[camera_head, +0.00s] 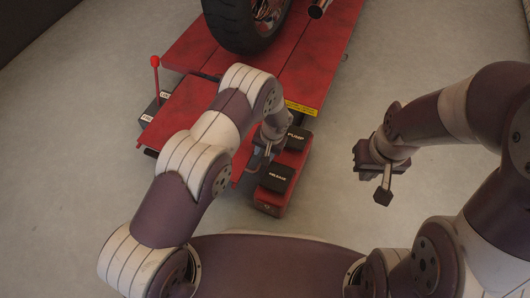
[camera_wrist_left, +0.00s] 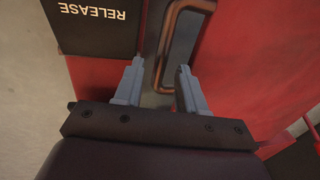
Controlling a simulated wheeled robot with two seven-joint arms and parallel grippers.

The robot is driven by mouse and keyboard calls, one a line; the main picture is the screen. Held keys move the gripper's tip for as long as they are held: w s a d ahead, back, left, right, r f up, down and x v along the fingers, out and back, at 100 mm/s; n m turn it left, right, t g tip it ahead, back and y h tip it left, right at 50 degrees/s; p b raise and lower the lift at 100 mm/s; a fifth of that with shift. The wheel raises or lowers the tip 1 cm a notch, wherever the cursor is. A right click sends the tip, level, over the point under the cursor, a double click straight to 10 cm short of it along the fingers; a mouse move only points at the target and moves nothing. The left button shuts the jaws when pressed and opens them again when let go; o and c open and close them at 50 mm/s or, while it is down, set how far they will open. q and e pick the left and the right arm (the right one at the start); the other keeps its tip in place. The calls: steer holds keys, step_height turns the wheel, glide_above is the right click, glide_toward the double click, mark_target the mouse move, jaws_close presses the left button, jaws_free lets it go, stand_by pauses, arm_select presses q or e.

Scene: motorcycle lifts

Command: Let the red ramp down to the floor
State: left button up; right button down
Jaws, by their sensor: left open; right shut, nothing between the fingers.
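The red ramp (camera_head: 182,112) is the panel at the near end of the red lift table (camera_head: 315,60). My left arm covers part of it, and its exact tilt is hard to judge. A copper-brown bar handle (camera_wrist_left: 164,48) shows at its edge in the left wrist view. My left gripper (camera_head: 258,160) is at the ramp's right edge; in the left wrist view (camera_wrist_left: 158,72) its fingers are open, one on either side of the handle bar. I cannot tell if they touch it. My right gripper (camera_head: 383,193) is shut and empty, above bare floor at the right.
A red pedal unit stands right of the ramp, with a black PUMP pedal (camera_head: 297,138) and a black RELEASE pedal (camera_head: 277,177) close to my left gripper. A red-knobbed lever (camera_head: 155,63) stands at the left. A motorcycle tyre (camera_head: 232,22) rests on the table. Floor at right is clear.

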arm_select(q)
jaws_close()
step_height(320, 180, down, 2)
steer(key=shift+a+f+t+b, duration=0.1)
steer(key=shift+t+b, duration=0.4)
steer(key=shift+b, duration=0.55)
steer(key=shift+s+f, duration=0.1)
steer(key=shift+f, duration=0.25)
